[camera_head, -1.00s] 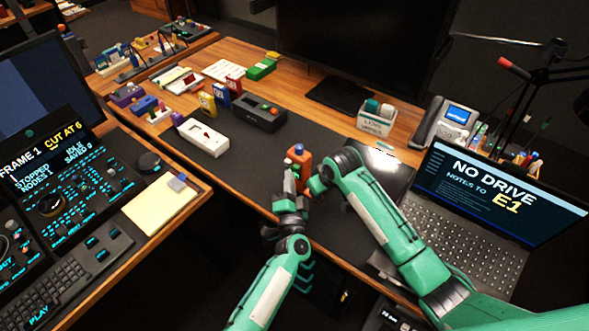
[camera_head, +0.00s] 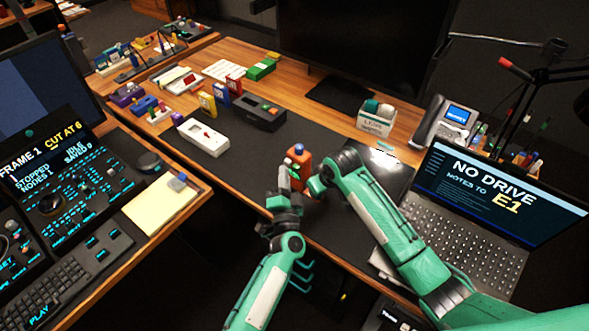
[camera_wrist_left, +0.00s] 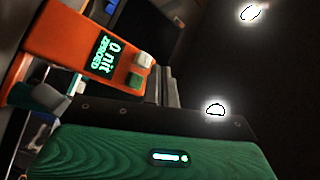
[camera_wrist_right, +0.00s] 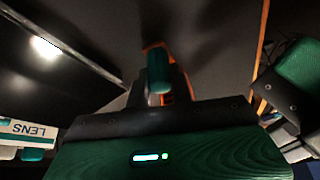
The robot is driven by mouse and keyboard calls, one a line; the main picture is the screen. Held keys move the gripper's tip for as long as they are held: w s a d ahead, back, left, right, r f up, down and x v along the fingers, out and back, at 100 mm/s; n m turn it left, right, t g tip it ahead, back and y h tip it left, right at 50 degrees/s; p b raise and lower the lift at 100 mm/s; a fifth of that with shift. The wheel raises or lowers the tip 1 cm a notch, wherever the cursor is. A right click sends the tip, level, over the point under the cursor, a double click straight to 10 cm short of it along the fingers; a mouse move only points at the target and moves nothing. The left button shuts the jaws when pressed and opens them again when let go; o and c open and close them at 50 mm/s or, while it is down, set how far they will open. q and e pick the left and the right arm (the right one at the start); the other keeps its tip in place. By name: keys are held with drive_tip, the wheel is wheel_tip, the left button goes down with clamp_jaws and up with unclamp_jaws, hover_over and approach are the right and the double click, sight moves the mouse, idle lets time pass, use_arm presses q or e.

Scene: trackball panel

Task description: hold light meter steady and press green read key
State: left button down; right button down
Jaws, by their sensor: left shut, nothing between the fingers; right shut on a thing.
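The orange light meter (camera_head: 300,157) stands above the dark desk mat, with a blue knob on its top. In the left wrist view the meter (camera_wrist_left: 70,38) shows a display reading "0 nit ZEROED", a pale key (camera_wrist_left: 142,60) and a green key (camera_wrist_left: 134,82). My right gripper (camera_head: 315,183) is shut on the meter from the right; its fingers are partly hidden by its own wrist. In the right wrist view only an orange edge of the meter (camera_wrist_right: 146,46) shows. My left gripper (camera_head: 288,178) is shut and empty, its fingertips close beside the keys; contact cannot be told.
A white device (camera_head: 203,137) and a black box (camera_head: 252,112) lie on the mat to the left. An open laptop (camera_head: 470,215) and a lens-wipes box (camera_head: 377,120) stand to the right. The mat between the white device and the meter is clear.

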use_arm(q)
drive_tip(key=shift+s+d, duration=0.3)
drive_tip(key=shift+d, duration=0.25)
drive_tip(key=shift+s+d, duration=0.3)
drive_tip(key=shift+d, duration=0.25)
drive_tip(key=s+a, duration=0.3)
drive_tip(key=shift+s+a, duration=0.1)
drive_tip(key=shift+a, duration=0.25)
drive_tip(key=shift+r, duration=0.15)
drive_tip(key=s+a+m+g+h, duration=0.1)
drive_tip(key=m+h, duration=0.3)
drive_tip(key=m, duration=0.7)
drive_tip(key=s+a+m+g+h, duration=0.2)
drive_tip(key=a+m+g+h, duration=0.2)
drive_tip(key=m, duration=0.7)
drive_tip(key=s+a+f+m+g+h, duration=0.1)
drive_tip(key=a+m+g+h, duration=0.1)
drive_tip(key=m, duration=0.9)
drive_tip(key=shift+s+a+g+h, duration=0.4)
drive_tip(key=shift+g+h, duration=0.2)
drive_tip(key=shift+h, duration=0.7)
drive_tip(key=shift+w, duration=0.1)
